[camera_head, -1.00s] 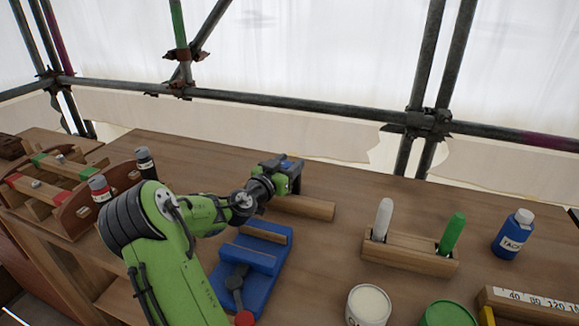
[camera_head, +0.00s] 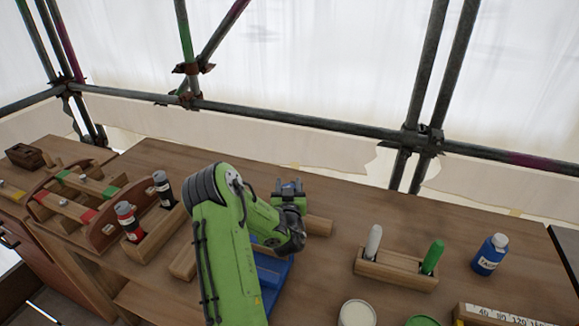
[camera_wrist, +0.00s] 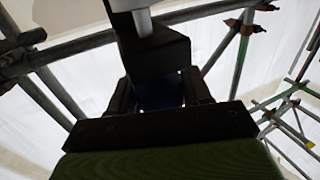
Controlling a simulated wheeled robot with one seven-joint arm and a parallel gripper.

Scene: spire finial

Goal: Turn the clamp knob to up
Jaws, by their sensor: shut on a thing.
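The blue clamp (camera_head: 268,274) lies on the bench, mostly hidden behind my green arm in the head view. Its knob is hidden there. My gripper (camera_head: 288,188) is beyond the clamp, raised near a wooden bar. In the wrist view my gripper (camera_wrist: 158,92) is shut on a dark block (camera_wrist: 155,58) with a light grey shaft (camera_wrist: 143,20) on it. Some dark blue shows between the fingers. The block is too dark to identify.
A wooden bar (camera_head: 320,226) lies beside my gripper. A holder (camera_head: 395,270) with a white and a green marker stands right, near a blue bottle (camera_head: 490,254). Two bottles in a holder (camera_head: 152,236) stand left. Scaffold pipes (camera_head: 300,118) run behind the bench.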

